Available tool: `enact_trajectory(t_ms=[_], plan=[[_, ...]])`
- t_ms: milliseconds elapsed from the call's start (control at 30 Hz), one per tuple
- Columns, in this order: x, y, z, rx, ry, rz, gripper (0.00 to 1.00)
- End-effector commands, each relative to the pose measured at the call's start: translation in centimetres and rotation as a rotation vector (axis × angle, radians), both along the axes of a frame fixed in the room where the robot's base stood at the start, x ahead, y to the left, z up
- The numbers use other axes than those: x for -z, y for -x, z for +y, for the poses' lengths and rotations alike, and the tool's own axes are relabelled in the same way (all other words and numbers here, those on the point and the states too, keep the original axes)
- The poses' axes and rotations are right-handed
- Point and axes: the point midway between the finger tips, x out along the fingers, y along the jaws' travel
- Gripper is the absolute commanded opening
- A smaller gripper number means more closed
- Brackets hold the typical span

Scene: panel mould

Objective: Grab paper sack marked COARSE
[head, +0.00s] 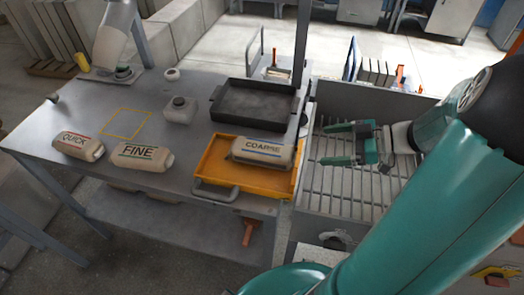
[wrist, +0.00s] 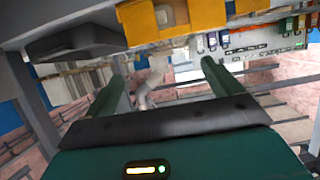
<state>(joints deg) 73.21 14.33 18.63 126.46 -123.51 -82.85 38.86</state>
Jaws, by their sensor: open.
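The paper sack marked COARSE (head: 262,151) lies on its side in the orange tray (head: 216,170) at the right end of the metal table, its label facing me. My gripper (head: 325,144) is open and empty to the right of the sack, over the slatted grate, with its fingers pointing left. A clear gap separates the fingertips from the sack. In the wrist view the two green fingers (wrist: 165,82) stand wide apart with nothing between them. An orange shape shows at the top of the wrist view; the sack cannot be made out there.
Sacks marked FINE (head: 142,156) and QUICK (head: 78,145) lie along the table's front edge. A black tray (head: 252,103) sits behind the orange tray.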

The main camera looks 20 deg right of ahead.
Motion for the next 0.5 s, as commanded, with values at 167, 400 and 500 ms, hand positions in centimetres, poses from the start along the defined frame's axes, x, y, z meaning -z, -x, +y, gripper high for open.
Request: enact_trajectory(t_ms=[167,400,500], plan=[[1.3,-1.7,2.6,-0.002,0.0,0.001,0.91],[2.8,-3.7,5.6,0.0,0.002,-0.001,0.91],[3.0,-4.1,6.1,0.001,0.003,-0.001,0.91]])
